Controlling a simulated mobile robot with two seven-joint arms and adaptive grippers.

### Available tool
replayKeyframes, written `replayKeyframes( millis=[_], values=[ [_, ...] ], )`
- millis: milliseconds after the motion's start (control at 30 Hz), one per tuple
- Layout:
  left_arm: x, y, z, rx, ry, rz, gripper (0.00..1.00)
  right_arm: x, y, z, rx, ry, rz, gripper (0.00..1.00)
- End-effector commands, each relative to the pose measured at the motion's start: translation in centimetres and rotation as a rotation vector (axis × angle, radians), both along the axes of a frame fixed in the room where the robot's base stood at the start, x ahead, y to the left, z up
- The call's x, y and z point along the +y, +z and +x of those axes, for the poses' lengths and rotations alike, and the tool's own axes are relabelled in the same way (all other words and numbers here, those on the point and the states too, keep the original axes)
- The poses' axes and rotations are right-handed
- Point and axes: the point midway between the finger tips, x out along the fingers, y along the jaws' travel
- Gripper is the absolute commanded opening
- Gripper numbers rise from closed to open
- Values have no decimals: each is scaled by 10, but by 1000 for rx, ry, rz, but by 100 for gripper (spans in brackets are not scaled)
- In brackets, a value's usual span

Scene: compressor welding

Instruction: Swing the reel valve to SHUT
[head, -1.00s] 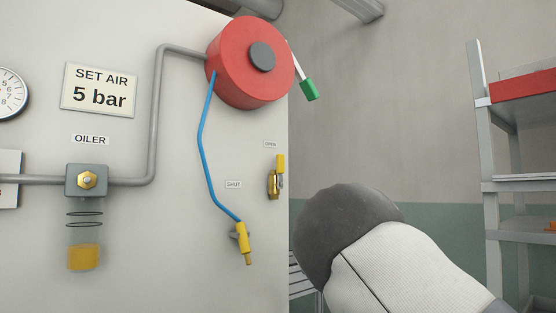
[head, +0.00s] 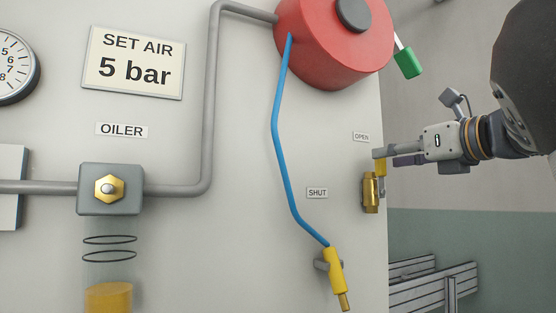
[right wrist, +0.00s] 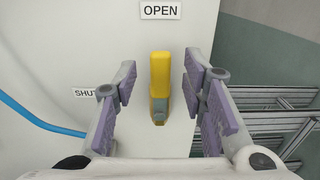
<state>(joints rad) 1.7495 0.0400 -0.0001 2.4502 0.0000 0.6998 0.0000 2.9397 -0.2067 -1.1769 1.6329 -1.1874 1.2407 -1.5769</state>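The reel valve has a brass body (head: 370,193) at the right edge of the white panel. Its yellow lever (head: 380,166) points up toward the OPEN label (head: 361,136); the SHUT label (head: 317,192) is to the left. In the right wrist view the lever (right wrist: 160,85) stands upright below the OPEN label (right wrist: 160,10). My right gripper (head: 384,157) comes in from the right at the lever. In the right wrist view it is open, with one purple-padded finger on each side of the lever and gaps showing. My left gripper is not in view.
A red reel (head: 335,45) with a green-tipped lever (head: 407,62) is above the valve. A blue hose (head: 279,130) hangs to a yellow nozzle (head: 335,270) left of it. An oiler (head: 110,188) and pipe are further left. Metal rails (head: 440,285) stand behind right.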

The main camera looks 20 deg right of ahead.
Motion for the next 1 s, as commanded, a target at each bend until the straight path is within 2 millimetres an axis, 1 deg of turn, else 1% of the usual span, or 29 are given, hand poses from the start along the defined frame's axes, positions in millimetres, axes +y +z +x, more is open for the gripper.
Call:
replayKeyframes(
  millis=[33, 100, 200, 300, 500, 533, 567, 600, 667, 700, 900, 1000],
  values=[
    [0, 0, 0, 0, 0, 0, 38, 1, -1, 11, 2, 2, 0, 38],
    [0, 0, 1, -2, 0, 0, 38, 2, -1, 22, 1, 1, 1, 38],
    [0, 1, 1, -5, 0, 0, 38, 3, 0, 33, -1, 0, 1, 38],
    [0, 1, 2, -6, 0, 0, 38, 3, 0, 37, -2, 0, 3, 38],
    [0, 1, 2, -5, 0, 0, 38, 3, 0, 38, -1, -1, 3, 38],
    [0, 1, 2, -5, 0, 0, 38, 3, 0, 38, -1, -1, 3, 34],
    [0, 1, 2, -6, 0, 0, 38, 3, 0, 38, -1, -1, 4, 27],
    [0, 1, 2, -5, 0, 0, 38, 3, 0, 38, -1, -1, 3, 18],
    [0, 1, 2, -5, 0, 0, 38, 3, 0, 38, -1, -1, 3, 4],
    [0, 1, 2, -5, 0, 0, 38, 3, 0, 38, -1, -1, 3, 0],
    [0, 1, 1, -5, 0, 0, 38, 3, 0, 38, -1, 0, 3, 0],
    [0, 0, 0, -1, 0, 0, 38, 4, -1, 42, 0, 0, -6, 0]
  ],
)
